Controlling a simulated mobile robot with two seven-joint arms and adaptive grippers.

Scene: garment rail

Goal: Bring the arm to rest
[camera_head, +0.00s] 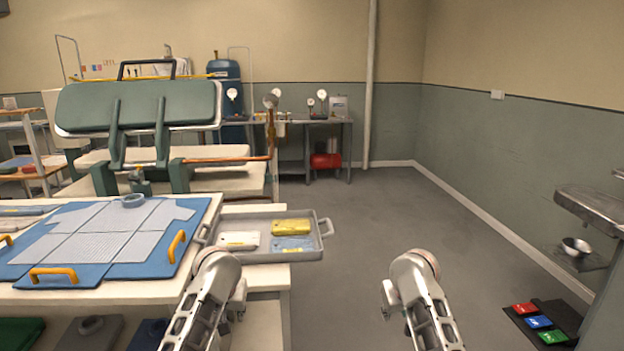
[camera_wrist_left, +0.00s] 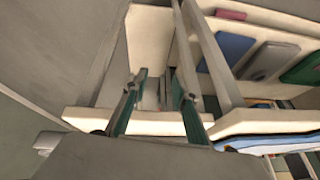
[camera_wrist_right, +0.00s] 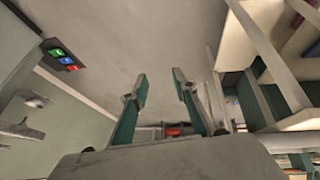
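Both of my arms reach in from the bottom of the head view, but their fingertips do not show there. My left gripper (camera_wrist_left: 161,80) shows in the left wrist view. Its two green-padded fingers are apart, with nothing between them. A pale bench with shelves lies beyond it. My right gripper (camera_wrist_right: 161,80) shows in the right wrist view. Its fingers are also apart and empty, with grey floor beyond. In the head view the left arm is beside the bench's right end, and the right arm is over open floor.
A bench with a blue board (camera_head: 88,272) and grey garment stands left. A grey tray (camera_head: 275,258) with several packets sits close to my left arm. A green padded press (camera_head: 135,105) stands behind. Open floor (camera_head: 365,215) fills the middle. Coloured pads (camera_head: 538,322) lie at right.

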